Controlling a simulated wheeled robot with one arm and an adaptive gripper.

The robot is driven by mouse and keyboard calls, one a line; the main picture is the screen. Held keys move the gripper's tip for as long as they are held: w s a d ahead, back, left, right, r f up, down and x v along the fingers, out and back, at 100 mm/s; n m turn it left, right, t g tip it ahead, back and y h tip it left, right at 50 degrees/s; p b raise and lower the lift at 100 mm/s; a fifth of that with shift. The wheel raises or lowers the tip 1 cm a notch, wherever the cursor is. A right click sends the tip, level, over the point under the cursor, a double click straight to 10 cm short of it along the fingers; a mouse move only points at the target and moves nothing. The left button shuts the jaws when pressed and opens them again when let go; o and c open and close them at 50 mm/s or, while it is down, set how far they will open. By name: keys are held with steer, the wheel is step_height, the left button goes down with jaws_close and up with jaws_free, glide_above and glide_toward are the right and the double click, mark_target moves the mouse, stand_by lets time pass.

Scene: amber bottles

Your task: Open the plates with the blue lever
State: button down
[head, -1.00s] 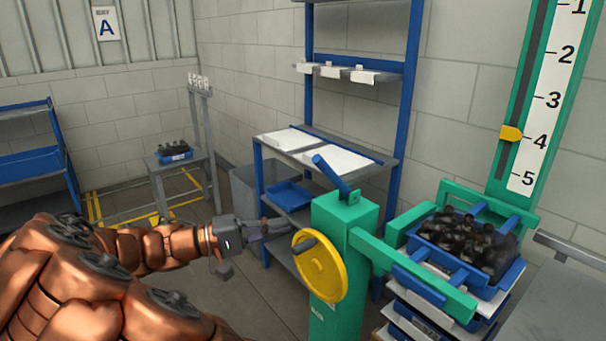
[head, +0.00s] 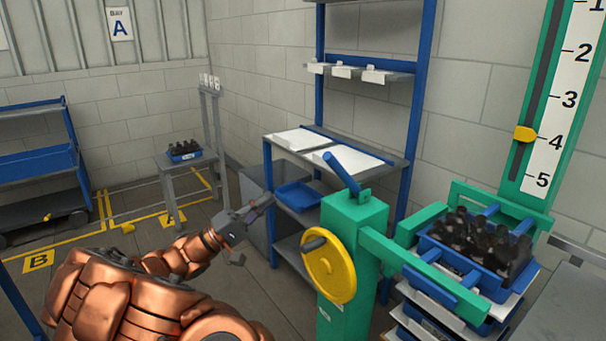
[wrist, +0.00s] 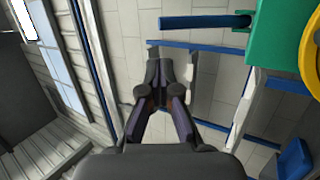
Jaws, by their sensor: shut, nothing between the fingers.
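The blue lever (head: 342,172) sticks up and to the left from the top of a green post (head: 352,225) in the head view. It also shows in the wrist view (wrist: 205,21), beside the green post top (wrist: 277,45). A yellow wheel (head: 329,266) with a dark handle is on the post's near face. Green arms run right from the post, with blue plates (head: 431,287) around a blue crate of dark bottles (head: 482,243). My gripper (head: 264,203) is left of the post and below the lever, apart from both. Its fingers (wrist: 168,72) are shut and empty.
A scale with a yellow pointer (head: 525,134) at about 4 stands behind the crate. A blue-framed shelf (head: 268,165) stands behind the post, with a blue tray (head: 298,196) low on it. A small table (head: 178,163) holds another bottle crate. Open floor lies left.

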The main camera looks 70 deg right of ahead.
steer(key=p+x, duration=0.3)
steer(key=x, duration=1.1)
steer(key=shift+p, duration=0.4)
steer(key=shift+r, duration=0.1)
